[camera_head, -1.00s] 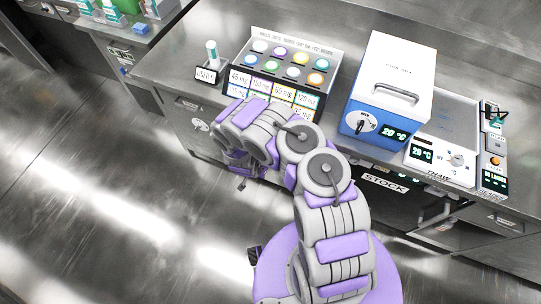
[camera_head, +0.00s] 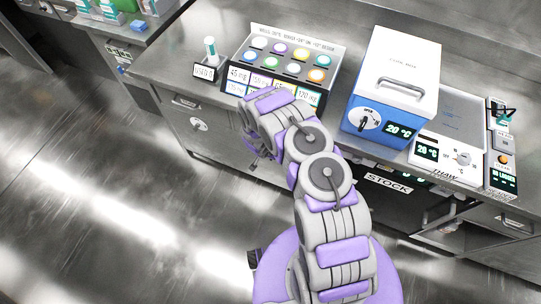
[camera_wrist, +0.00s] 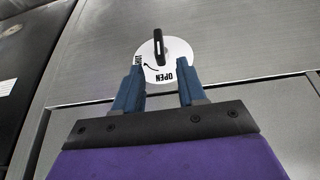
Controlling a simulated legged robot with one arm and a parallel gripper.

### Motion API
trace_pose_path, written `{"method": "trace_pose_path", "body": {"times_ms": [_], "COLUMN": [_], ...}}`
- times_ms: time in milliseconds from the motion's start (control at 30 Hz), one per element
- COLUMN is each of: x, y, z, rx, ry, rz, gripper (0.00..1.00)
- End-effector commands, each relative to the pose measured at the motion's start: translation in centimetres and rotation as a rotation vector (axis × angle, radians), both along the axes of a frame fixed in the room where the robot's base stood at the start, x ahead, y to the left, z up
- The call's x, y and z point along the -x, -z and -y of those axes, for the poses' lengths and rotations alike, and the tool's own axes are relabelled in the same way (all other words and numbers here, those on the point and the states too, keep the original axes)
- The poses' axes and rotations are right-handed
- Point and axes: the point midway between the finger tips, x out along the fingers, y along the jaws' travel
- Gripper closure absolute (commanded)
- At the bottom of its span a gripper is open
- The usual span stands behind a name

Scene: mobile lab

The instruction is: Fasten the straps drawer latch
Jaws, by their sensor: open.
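In the wrist view, a round white latch dial (camera_wrist: 148,52) with a black knob (camera_wrist: 160,45) sits on a grey metal front. The word OPEN and a curved arrow are on it. The knob stands roughly upright in the picture. My gripper (camera_wrist: 161,82) is open, its two blue fingers at the lower left and lower right of the dial, with the knob beyond their tips. I cannot tell whether they touch the dial. In the head view, a white dial (camera_head: 198,124) shows on the left cabinet front; I cannot tell if it is the same one. My gripper is mostly hidden there by my arm.
A seam (camera_wrist: 230,84) crosses the metal front below the dial. On the counter (camera_head: 170,60) stand a rack of coloured lids (camera_head: 292,60), a blue and white box (camera_head: 400,65) and a thaw unit (camera_head: 440,157). The floor at left is clear.

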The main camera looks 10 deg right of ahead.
Motion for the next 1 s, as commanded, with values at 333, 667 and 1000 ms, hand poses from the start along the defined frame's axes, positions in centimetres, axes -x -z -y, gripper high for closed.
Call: {"method": "trace_pose_path", "body": {"times_ms": [333, 667, 1000], "x": [-1.5, -1.8, -1.8], "y": [4.2, 4.6, 4.6], "z": [1.1, 1.3, 1.2], "rx": [-0.001, 0.000, 0.000], "ry": [0.000, -0.001, -0.001], "rz": [0.000, 0.000, 0.000], "gripper": [0.60, 0.60, 0.85]}}
